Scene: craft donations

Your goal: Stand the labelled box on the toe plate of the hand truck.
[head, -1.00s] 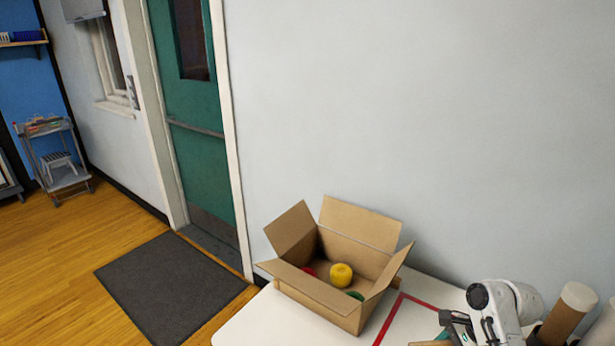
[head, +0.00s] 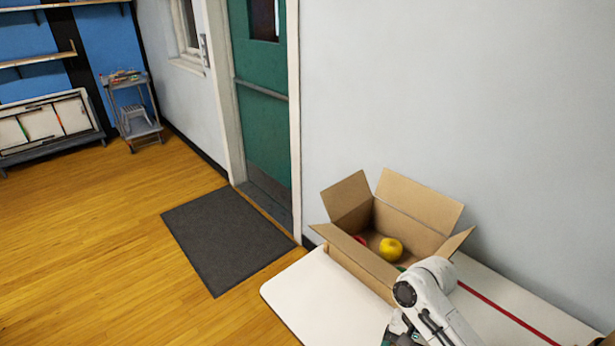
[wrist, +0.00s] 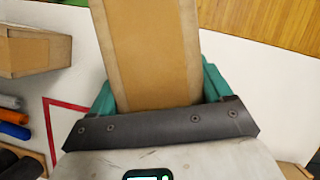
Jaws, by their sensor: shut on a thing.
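My gripper (wrist: 158,88) is shut on a brown cardboard box (wrist: 150,45) with paler edges, held between its teal fingers in the wrist view. No label shows on the face I see, and the box's far end is cut off by the top of the picture. In the head view my gripper (head: 397,335) is at the bottom edge, in front of the open carton, mostly cut off; the held box cannot be made out there. The hand truck is in neither view.
An open carton (head: 365,262) with a yellow thing (head: 391,248) inside stands on the white table (head: 308,300). Coloured rolls (wrist: 15,116) lie beside a red line in the wrist view. A dark mat (head: 228,240), green door (head: 262,110) and grey cart (head: 140,128) are beyond. The wooden floor at left is clear.

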